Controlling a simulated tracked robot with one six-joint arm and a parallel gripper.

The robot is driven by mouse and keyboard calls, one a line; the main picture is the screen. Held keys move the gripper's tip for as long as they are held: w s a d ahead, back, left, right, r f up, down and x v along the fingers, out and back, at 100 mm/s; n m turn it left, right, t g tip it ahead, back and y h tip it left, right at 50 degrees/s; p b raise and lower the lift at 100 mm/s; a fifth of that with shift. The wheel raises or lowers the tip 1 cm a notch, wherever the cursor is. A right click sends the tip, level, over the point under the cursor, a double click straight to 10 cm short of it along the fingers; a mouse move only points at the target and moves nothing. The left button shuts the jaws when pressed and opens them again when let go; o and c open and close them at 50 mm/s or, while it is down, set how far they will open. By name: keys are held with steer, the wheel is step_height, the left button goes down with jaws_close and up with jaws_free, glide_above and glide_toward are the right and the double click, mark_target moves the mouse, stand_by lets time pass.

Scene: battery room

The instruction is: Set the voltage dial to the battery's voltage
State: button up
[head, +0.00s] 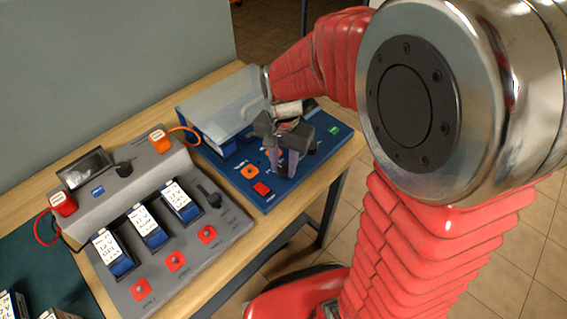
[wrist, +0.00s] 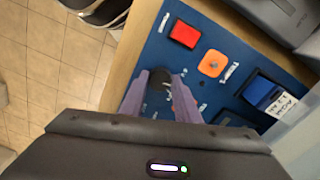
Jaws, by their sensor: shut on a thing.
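My gripper (head: 282,163) reaches down over the blue panel (head: 268,199) with its two fingers apart. In the wrist view my gripper (wrist: 160,98) is shut on a dark round dial (wrist: 158,103), one finger at each side of it. The dial's pointer and most scale marks are hidden or too small to read. A blue battery with a white label (wrist: 267,97) sits in the panel at the right of the wrist view. Its label is only partly legible. In the head view the gripper hides the dial.
The blue panel also carries a red button (head: 261,189) and an orange round part (head: 250,172). A grey console (head: 208,249) with several labelled batteries, red buttons and a dark screen (head: 85,168) stands left on the wooden bench (head: 215,80). Tiled floor lies beyond the bench edge.

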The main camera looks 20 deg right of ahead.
mark_target(283, 168)
steer(key=m, duration=0.4)
steer(key=shift+m, duration=2.3)
steer(key=o, duration=1.1)
steer(key=shift+c, duration=0.2)
step_height(283, 168, up, 14)
steer(key=shift+f, duration=0.1)
